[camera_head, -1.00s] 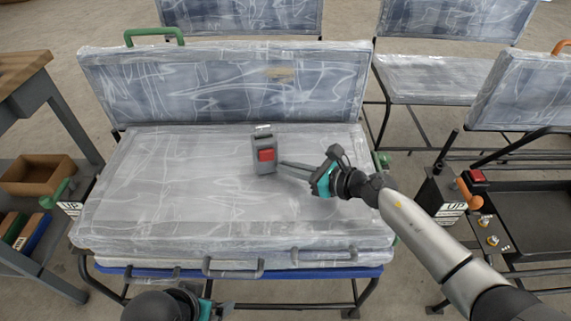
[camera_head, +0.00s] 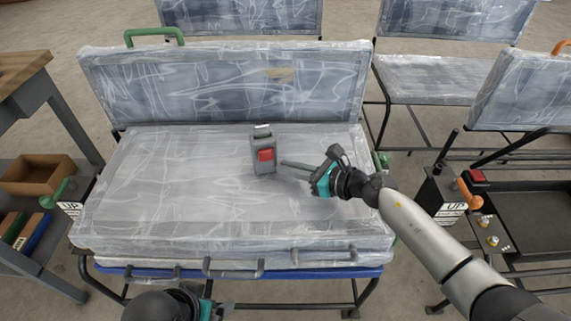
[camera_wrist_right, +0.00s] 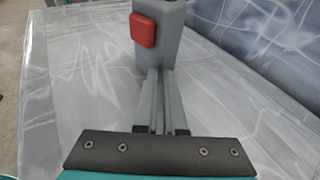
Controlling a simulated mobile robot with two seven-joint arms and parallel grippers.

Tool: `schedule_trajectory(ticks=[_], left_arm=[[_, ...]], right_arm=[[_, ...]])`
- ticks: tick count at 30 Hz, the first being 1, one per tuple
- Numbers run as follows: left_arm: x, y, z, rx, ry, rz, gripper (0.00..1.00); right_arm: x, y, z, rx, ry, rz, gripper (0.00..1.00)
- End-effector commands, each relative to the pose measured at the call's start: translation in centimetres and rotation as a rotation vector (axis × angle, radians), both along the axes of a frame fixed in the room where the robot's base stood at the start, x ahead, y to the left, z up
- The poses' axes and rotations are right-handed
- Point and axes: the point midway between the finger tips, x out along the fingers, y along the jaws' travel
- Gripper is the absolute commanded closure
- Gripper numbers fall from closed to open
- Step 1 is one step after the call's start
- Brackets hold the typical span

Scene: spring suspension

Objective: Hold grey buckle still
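The grey buckle (camera_head: 263,158) with a red button (camera_head: 265,155) rests on the plastic-wrapped seat (camera_head: 180,190), near its middle. A metal tongue (camera_head: 262,131) shows at the buckle's far end. My right gripper (camera_head: 283,164) reaches in from the right. Its fingertips are close to the buckle's right side; I cannot tell whether they touch. In the right wrist view the buckle (camera_wrist_right: 167,45) stands just beyond the fingers (camera_wrist_right: 160,85), which lie close together with nothing visible between them. My left gripper (camera_head: 205,309) shows only partly at the bottom edge; its fingers are hidden.
The wrapped backrest (camera_head: 220,85) rises behind the seat, with a green handle (camera_head: 154,37) on top. Grey handles (camera_head: 232,268) line the front edge. A box marked UP (camera_head: 440,198) stands to the right and a bench with bins (camera_head: 35,175) to the left.

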Motion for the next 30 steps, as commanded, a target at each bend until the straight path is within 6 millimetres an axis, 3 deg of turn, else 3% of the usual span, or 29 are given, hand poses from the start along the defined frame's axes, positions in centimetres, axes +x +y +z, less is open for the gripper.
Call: schedule_trajectory(ticks=[2, 24, 30], left_arm=[[0.00, 0.00, -0.01, 0.000, 0.000, 0.000, 0.00], [0.03, 0.01, 0.01, 0.000, 0.000, 0.000, 0.00], [0.14, 0.04, 0.08, 0.001, -0.003, -0.001, 0.00]], right_arm=[[0.00, 0.00, 0.00, 0.000, 0.000, 0.000, 0.82], [0.00, 0.00, 0.00, 0.000, 0.000, 0.000, 0.00], [-0.01, -0.01, -0.01, 0.000, 0.000, 0.000, 0.00]])
